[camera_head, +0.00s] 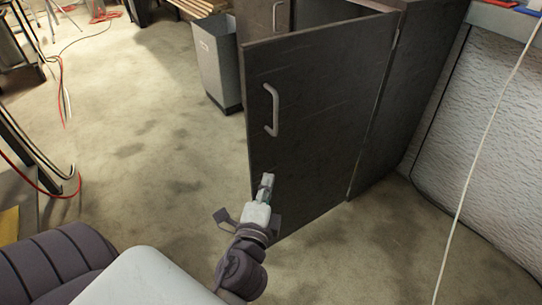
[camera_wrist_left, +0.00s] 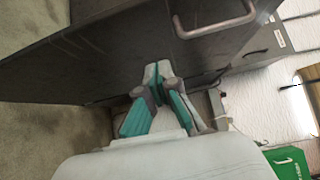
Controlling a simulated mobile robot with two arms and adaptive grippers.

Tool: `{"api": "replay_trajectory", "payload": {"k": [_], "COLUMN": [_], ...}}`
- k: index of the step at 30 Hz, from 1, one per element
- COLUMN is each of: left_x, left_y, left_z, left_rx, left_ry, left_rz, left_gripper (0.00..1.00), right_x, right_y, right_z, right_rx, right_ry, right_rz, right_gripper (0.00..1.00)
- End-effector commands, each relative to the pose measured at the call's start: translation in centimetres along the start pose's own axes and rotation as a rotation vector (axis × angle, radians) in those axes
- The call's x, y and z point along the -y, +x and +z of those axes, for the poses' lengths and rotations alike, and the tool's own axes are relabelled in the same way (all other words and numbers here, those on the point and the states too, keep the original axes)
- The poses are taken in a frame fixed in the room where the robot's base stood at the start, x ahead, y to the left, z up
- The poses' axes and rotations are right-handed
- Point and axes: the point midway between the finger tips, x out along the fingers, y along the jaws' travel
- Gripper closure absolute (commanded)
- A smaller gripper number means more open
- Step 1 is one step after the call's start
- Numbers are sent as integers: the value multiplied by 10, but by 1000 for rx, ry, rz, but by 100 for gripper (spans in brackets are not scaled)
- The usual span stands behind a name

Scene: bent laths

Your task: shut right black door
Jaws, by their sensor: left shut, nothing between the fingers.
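The right black door (camera_head: 318,105) stands open in the head view, swung out from the dark cabinet on hinges at its right edge. It has a light curved handle (camera_head: 271,110) near its free left edge. My left gripper (camera_head: 266,183) is shut and empty, in front of the door's lower left part, below the handle. In the left wrist view the closed fingertips (camera_wrist_left: 157,72) overlap the door face (camera_wrist_left: 110,50), and the handle (camera_wrist_left: 215,22) shows above right. I cannot tell whether the fingertips touch the door. My right gripper is not in view.
A grey bin (camera_head: 218,62) stands left of the cabinet, behind the door's free edge. A textured light wall panel (camera_head: 490,140) is at right, with a white cable (camera_head: 480,150) hanging before it. The concrete floor (camera_head: 150,130) at left is mostly clear.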

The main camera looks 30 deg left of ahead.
Motion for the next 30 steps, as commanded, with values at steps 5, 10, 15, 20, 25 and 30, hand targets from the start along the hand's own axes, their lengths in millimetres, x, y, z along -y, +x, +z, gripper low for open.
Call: {"api": "replay_trajectory", "payload": {"k": [5,10,15,20,25,30], "left_x": [5,5,3,1,0,0], "left_y": [31,67,96,110,116,117], "left_z": [-1,-1,6,20,27,28], "left_rx": [-2,-2,-1,-3,-2,-2], "left_ry": [0,-1,1,0,-3,-4], "left_rz": [-2,-3,0,1,1,2], "left_gripper": [100,100,100,100,100,100], "right_x": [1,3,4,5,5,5], "right_y": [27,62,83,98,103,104], "right_z": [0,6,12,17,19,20], "right_rx": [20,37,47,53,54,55], "right_ry": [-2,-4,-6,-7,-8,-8], "right_rz": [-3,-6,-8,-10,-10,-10], "right_gripper": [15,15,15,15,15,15]}}
